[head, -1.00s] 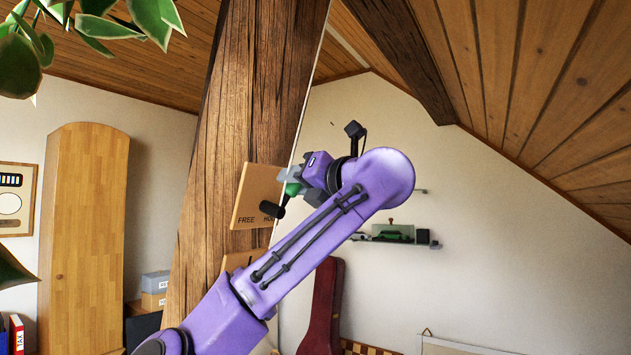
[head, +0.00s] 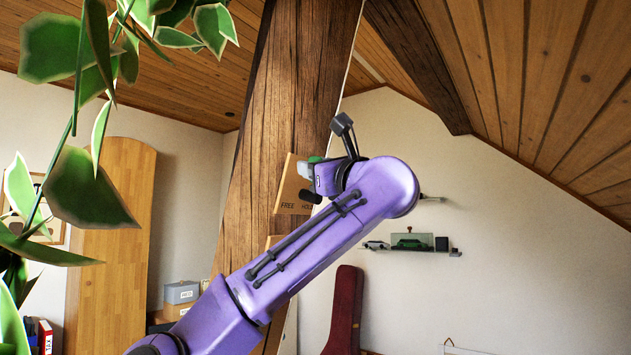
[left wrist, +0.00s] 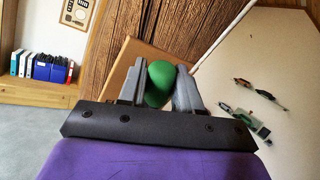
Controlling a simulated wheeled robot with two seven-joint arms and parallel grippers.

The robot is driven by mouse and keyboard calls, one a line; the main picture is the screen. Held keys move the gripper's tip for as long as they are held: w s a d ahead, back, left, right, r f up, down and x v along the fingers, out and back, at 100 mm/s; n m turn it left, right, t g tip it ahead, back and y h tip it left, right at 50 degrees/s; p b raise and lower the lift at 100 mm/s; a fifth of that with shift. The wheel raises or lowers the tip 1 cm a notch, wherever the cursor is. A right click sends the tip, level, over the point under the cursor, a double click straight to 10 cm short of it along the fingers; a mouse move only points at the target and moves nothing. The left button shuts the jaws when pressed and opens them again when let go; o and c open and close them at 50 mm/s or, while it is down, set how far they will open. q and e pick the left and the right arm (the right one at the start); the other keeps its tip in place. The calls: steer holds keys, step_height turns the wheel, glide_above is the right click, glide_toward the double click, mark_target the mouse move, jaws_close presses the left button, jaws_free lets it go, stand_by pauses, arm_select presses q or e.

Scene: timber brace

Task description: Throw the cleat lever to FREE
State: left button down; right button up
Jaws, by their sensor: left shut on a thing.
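The green knob of the cleat lever (left wrist: 159,83) sits between my left gripper's fingers (left wrist: 158,76) in the left wrist view, and the fingers are closed on it. In the head view a bit of the green knob (head: 315,159) shows at the end of my left gripper (head: 310,168). The light wooden cleat board (head: 287,190) is on the timber post, with FREE at its lower left and a partly covered word starting HO to the right. It also shows behind the fingers in the left wrist view (left wrist: 122,66). The lever's shaft and pivot are hidden. My right gripper is out of view.
The thick timber post (head: 300,85) leans up to the plank ceiling, with a pale rope (head: 352,55) along its right side. Plant leaves (head: 90,190) hang close at the left. A shelf with model cars (head: 410,243) is on the right wall.

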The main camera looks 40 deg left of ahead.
arm_select(q)
steer(key=shift+s+f+n+y+b, duration=0.35)
steer(key=shift+s+n+y+b, duration=0.2)
steer(key=shift+n+b, duration=0.55)
steer(key=c, duration=1.1)
jaws_free()
steer(key=shift+a, duration=0.1)
steer(key=shift+c, duration=0.2)
steer(key=b+v, duration=0.4)
steer(key=v, duration=0.6)
steer(key=shift+d, duration=0.25)
steer(key=shift+f, duration=0.1)
